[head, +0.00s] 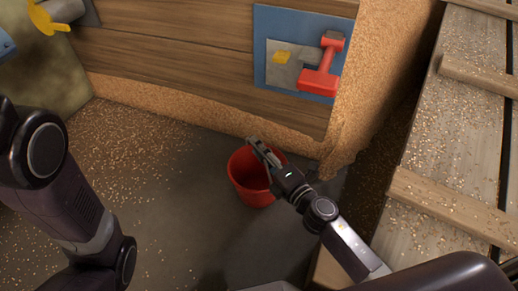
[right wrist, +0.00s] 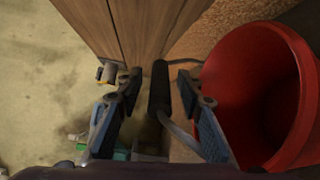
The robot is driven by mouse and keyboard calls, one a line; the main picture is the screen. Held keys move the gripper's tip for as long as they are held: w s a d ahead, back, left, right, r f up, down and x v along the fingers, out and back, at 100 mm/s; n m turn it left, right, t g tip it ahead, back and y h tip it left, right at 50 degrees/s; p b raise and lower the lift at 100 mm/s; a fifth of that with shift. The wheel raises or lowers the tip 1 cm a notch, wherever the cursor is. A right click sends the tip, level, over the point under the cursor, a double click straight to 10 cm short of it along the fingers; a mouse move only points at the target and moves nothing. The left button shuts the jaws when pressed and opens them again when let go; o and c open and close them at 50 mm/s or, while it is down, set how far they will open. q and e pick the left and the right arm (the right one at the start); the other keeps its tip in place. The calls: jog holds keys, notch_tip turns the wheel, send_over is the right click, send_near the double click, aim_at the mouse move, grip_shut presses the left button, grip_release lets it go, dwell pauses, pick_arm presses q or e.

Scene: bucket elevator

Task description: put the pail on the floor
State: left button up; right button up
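The red pail (head: 238,184) is near the foot of the wooden wall, over the grey floor (head: 175,215), with its open top showing. I cannot tell for sure whether its base touches the floor. My right gripper (head: 262,150) is at the pail's far rim. In the right wrist view, the pail (right wrist: 302,90) is at the right, beside the fingers. The dark grip of its handle (right wrist: 160,88) lies between the spread fingers of my right gripper (right wrist: 158,80), with a gap showing on each side. My left arm shows at the left, but its gripper is out of view.
A blue panel (head: 263,70) with a red lever (head: 322,74) is on the wooden wall (head: 180,65). A grain-strewn plank ramp (head: 450,130) with crosspieces runs along the right. Loose grain lies on the floor at left. Grey floor in the middle is mostly clear.

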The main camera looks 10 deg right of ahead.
jog(key=shift+r, duration=0.2)
jog(key=shift+s+d+f, duration=0.1)
jog(key=shift+s+d, duration=0.05)
jog(key=shift+s, duration=0.2)
jog(key=b+v, duration=0.1)
jog(key=v, duration=1)
jog(key=shift+s, duration=0.1)
